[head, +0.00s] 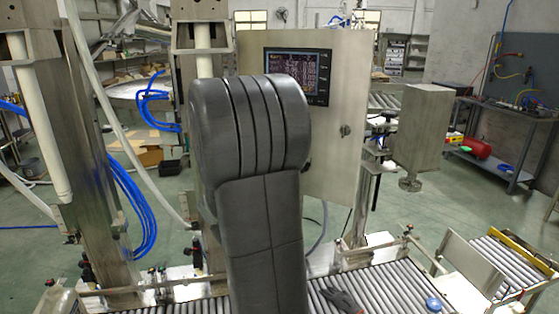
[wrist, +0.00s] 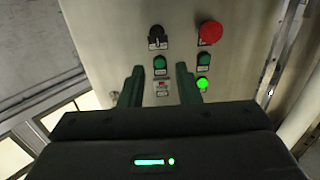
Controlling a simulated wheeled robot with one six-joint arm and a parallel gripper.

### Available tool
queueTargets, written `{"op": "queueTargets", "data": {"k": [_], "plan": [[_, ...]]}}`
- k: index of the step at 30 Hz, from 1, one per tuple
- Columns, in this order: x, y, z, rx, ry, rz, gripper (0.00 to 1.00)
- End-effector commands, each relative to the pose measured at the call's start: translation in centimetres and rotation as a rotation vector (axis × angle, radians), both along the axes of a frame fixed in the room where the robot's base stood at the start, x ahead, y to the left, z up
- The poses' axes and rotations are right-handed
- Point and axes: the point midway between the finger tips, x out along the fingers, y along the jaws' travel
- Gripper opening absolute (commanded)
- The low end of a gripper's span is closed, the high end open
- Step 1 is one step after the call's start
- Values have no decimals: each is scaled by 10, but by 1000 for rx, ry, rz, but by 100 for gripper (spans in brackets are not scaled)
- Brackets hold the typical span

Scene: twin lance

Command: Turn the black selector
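The black selector (wrist: 156,38) is on a pale metal panel (wrist: 115,30) in the wrist view, above a green button (wrist: 159,63). My gripper (wrist: 158,72) is open, with its two dark fingers apart and nothing visibly between them. The fingertips point up the panel, and the selector lies beyond them, roughly centred on the gap. I cannot tell how far off the panel is. In the head view my own arm fills the middle, and the gripper and selector cannot be seen.
A red mushroom button (wrist: 210,31) is right of the selector, above another green button (wrist: 204,60) and a lit green one (wrist: 202,85). In the head view a steel cabinet with a screen (head: 297,75) stands behind my arm. A roller conveyor (head: 385,290) runs along the front.

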Motion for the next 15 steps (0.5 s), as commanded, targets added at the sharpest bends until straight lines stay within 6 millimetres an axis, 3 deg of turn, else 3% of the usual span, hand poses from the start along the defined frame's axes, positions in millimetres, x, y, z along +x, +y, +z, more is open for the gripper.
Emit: {"op": "queueTargets", "data": {"k": [7,15], "plan": [[12,-8,2,-2,-6,-40,30],[61,-32,3,-2,-6,-39,30]]}}
